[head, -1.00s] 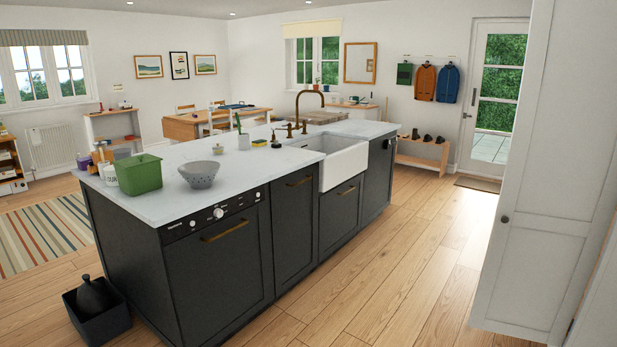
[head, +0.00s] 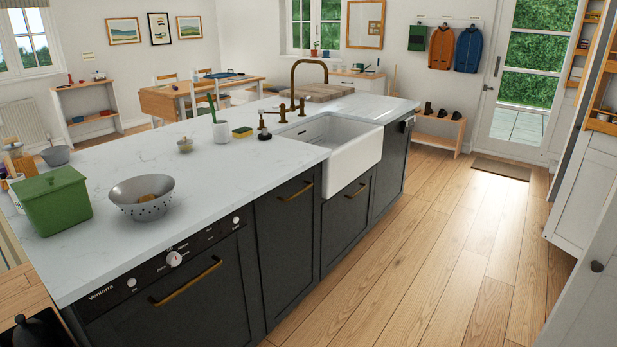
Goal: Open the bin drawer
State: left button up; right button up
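The dark kitchen island has several front panels. A panel with a brass bar handle (head: 286,250) stands between the dishwasher and the sink and is shut. A panel under the sink (head: 347,228) also has a brass handle and is shut. A dark panel (head: 391,172) at the far end is shut too. No label shows which one is the bin drawer. Neither of my grippers is in view.
The dishwasher (head: 175,305) is at the near end of the island. A green lidded box (head: 55,205) and a grey colander (head: 142,200) stand on the white worktop. White cabinet doors (head: 590,190) stand at the right. The wood floor (head: 455,240) between is clear.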

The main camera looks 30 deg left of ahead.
aim_at(287, 217)
jog(key=i+j+z, duration=0.15)
jog(key=i+j, duration=1.15)
